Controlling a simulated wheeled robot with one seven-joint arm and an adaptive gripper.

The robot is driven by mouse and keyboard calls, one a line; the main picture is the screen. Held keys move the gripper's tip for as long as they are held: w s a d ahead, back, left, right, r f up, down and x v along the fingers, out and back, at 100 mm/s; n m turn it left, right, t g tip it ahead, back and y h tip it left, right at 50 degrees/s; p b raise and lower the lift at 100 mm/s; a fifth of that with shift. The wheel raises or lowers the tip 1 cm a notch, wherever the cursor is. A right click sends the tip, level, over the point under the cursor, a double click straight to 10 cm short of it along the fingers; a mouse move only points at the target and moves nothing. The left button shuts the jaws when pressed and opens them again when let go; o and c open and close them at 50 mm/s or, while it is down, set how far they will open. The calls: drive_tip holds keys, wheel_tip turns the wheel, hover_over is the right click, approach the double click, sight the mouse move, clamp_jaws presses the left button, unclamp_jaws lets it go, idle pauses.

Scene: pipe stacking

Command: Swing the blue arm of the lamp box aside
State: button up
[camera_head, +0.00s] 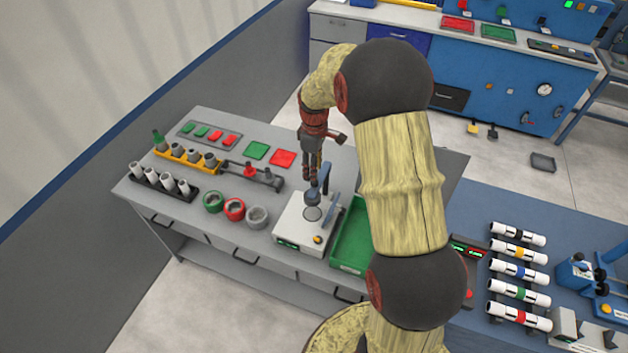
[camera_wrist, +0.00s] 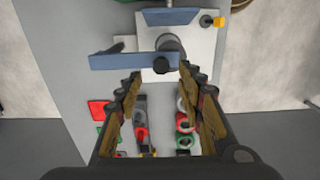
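The lamp box (camera_head: 298,238) is a white box with a round plate on top, near the front edge of the grey bench. A blue upright piece (camera_head: 325,177) and a flat blue piece (camera_head: 330,211) rise at its right; I cannot tell surely which is the swinging arm. In the wrist view the box (camera_wrist: 202,42) is at the top, with a long blue bar (camera_wrist: 118,61) across its near side and a wider blue piece (camera_wrist: 170,16) beyond. My gripper (camera_head: 312,177) points down just behind the box. Its fingers (camera_wrist: 161,78) are apart and empty, close to the bar and a dark knob (camera_wrist: 162,66).
A green tray (camera_head: 352,240) stands right of the box. Green, red and grey rings (camera_head: 234,209) lie to its left. Racks of pipes (camera_head: 163,181) and red and green pads (camera_head: 283,158) lie farther left and behind. My arm hides part of the right side.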

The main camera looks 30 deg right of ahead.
sight(319, 180)
wheel_tip(319, 180, down, 6)
drive_tip(key=shift+s+f, duration=0.1)
drive_tip(key=shift+f, duration=0.15)
drive_tip(key=shift+c, duration=0.8)
drive_tip(key=c, duration=0.8)
clamp_jaws()
